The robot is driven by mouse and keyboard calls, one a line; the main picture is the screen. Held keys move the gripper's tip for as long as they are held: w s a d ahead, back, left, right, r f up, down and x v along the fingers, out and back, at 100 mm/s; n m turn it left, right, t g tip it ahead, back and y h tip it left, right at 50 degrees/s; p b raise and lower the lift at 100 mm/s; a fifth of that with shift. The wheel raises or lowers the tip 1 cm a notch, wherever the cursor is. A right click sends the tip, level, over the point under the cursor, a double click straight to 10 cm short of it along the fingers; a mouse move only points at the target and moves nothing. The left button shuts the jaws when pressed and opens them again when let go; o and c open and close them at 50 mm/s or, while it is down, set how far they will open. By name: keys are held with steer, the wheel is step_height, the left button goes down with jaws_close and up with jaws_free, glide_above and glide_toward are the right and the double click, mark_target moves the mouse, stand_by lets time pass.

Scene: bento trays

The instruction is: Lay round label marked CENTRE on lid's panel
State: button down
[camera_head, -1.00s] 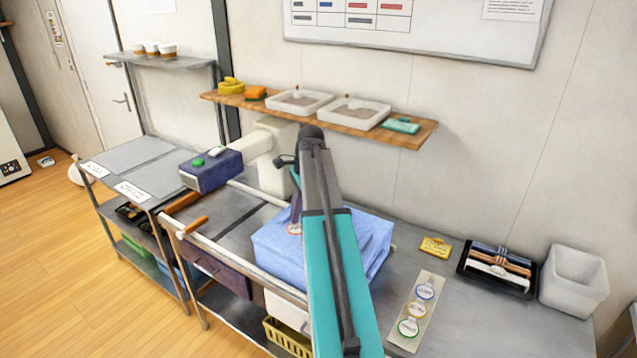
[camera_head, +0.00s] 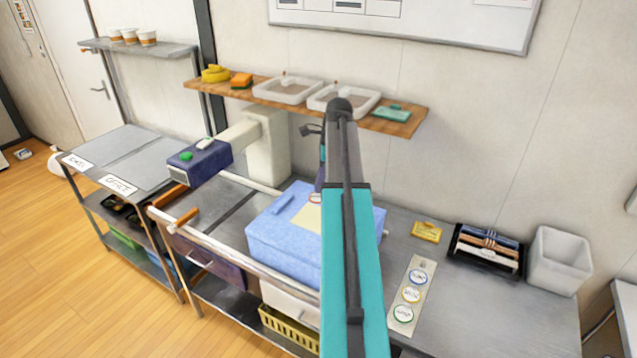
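A pale round label (camera_head: 315,198) with a red-orange rim is at the lower end of my gripper (camera_head: 318,187), left of my teal arm. Its print is too small to read. My arm hides part of the gripper; the fingers look shut on the label's edge. The lid is the top of a light-blue box (camera_head: 270,238) on the bench. Its pale yellow panel (camera_head: 306,217) shows left of my arm, which covers the right part of the lid. The label appears at the panel's far edge, seemingly above it; I cannot tell the gap.
A strip (camera_head: 405,313) with several round labels, rimmed blue, yellow and green, lies right of my arm. Beyond are a yellow packet (camera_head: 426,231), a black rack (camera_head: 458,255) and a white bin (camera_head: 560,262). A wooden shelf (camera_head: 400,128) hangs behind. A white rail (camera_head: 225,250) edges the bench.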

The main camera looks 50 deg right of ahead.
steer(key=shift+f, duration=0.2)
steer(key=shift+s+d+b+x, duration=0.15)
steer(key=shift+s+x, duration=0.05)
steer(key=shift+x, duration=1)
steer(key=shift+s+d+b+x, duration=0.15)
steer(key=shift+d+b+x, duration=0.05)
steer(key=shift+x, duration=1)
steer(key=shift+s+d+b+x, duration=0.15)
steer(key=shift+s+x, duration=0.05)
steer(key=shift+x, duration=0.95)
steer(key=shift+f, duration=0.55)
steer(key=c, duration=1.5)
jaws_free()
steer(key=shift+o, duration=0.2)
steer(key=shift+r, duration=0.15)
steer(key=shift+p+v, duration=0.5)
steer(key=shift+v, duration=0.65)
steer(key=shift+w+a+r, duration=0.1)
steer(key=shift+r, duration=1.25)
steer(key=shift+w+a+r, duration=0.1)
steer(key=shift+r, duration=1.3)
